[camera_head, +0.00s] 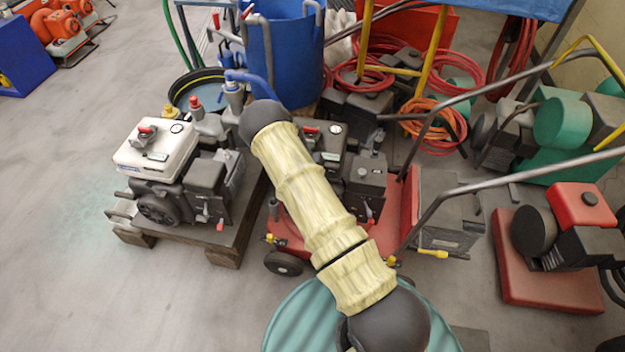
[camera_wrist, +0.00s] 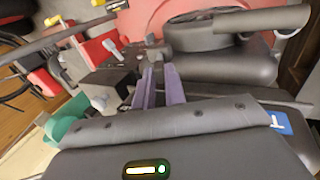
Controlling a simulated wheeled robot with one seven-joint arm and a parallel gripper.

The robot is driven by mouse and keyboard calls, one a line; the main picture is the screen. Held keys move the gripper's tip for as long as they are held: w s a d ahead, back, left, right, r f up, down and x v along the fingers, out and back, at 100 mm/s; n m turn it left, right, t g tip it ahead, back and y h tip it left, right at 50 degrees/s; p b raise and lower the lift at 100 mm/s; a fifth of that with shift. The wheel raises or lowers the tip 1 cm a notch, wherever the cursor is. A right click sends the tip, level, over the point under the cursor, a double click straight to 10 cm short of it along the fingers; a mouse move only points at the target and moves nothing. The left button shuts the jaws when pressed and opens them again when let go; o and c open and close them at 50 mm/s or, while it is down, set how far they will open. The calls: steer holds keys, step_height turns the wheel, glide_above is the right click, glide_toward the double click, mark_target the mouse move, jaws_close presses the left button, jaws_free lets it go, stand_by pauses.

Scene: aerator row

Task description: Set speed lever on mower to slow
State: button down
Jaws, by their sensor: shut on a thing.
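The mower has a red deck (camera_head: 283,228), a dark engine (camera_head: 367,183) and a bent grey handle. It stands right of the pallet in the head view, partly covered by my arm. My gripper (camera_wrist: 160,70) shows in the wrist view with two purple fingers close together. They are shut around a small dark grey piece on the engine, which looks like the speed lever (camera_wrist: 153,47). The fingertips hide part of it, and its slow and fast marks cannot be made out. In the head view my gripper is hidden behind my arm.
A white-topped engine (camera_head: 157,148) sits on a wooden pallet (camera_head: 222,253) to the left. A blue barrel (camera_head: 284,55) stands behind. A red machine (camera_head: 578,205) and a green one (camera_head: 562,122) stand to the right.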

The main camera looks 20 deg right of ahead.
steer(key=c, duration=1.4)
jaws_free()
steer(key=shift+c, duration=0.2)
steer(key=p+v, duration=0.1)
steer(key=v, duration=1.6)
steer(key=shift+r, duration=0.35)
steer(key=shift+s+a, duration=0.1)
steer(key=shift+s, duration=0.05)
